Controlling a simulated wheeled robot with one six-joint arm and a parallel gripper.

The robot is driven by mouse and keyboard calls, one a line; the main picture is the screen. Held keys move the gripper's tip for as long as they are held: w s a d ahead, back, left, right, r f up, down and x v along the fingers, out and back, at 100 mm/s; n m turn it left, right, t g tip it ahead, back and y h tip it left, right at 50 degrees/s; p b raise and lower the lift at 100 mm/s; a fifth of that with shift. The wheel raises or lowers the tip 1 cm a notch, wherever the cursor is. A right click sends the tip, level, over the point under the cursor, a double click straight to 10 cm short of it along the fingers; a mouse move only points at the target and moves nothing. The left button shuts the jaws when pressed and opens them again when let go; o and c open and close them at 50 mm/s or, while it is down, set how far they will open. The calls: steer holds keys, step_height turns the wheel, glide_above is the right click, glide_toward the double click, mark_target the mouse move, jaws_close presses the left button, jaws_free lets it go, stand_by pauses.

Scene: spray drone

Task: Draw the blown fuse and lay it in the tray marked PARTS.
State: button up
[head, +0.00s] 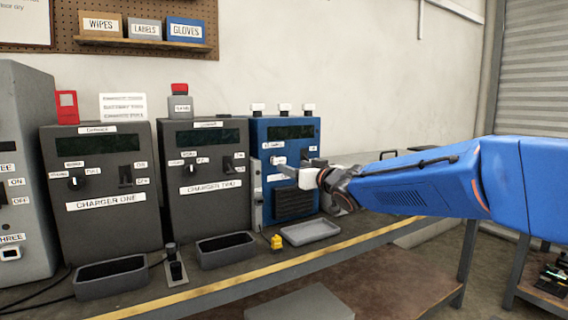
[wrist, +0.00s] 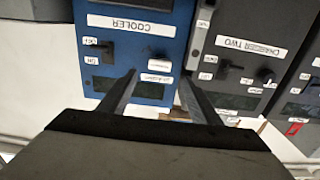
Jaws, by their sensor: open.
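My gripper (head: 284,168) is open in front of the blue cooler box (head: 298,205), close to its upper controls. In the wrist view, upside down, the two fingers of my gripper (wrist: 158,82) point at the face of the cooler (wrist: 130,42), apart and with nothing visible between them. A knob and small labels show near the fingertips. I cannot make out a fuse in either view. A shallow light grey tray (head: 310,232) sits on the bench in front of the cooler; no PARTS marking is readable on it.
Charger One (head: 105,222) and Charger Two (head: 205,210) stand left of the cooler. Dark bins (head: 112,284) and (head: 226,255) sit before them. A small yellow object (head: 277,242) lies beside the grey tray. The bench's front edge has a yellow stripe (head: 260,277).

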mark_target(280, 161)
stand_by(0.3)
steer(key=shift+x, duration=4.5)
steer(key=shift+c, duration=0.4)
steer(key=c, duration=1.3)
steer(key=shift+v, duration=2.9)
steer(key=shift+c, duration=0.2)
steer(key=shift+s+d, duration=0.1)
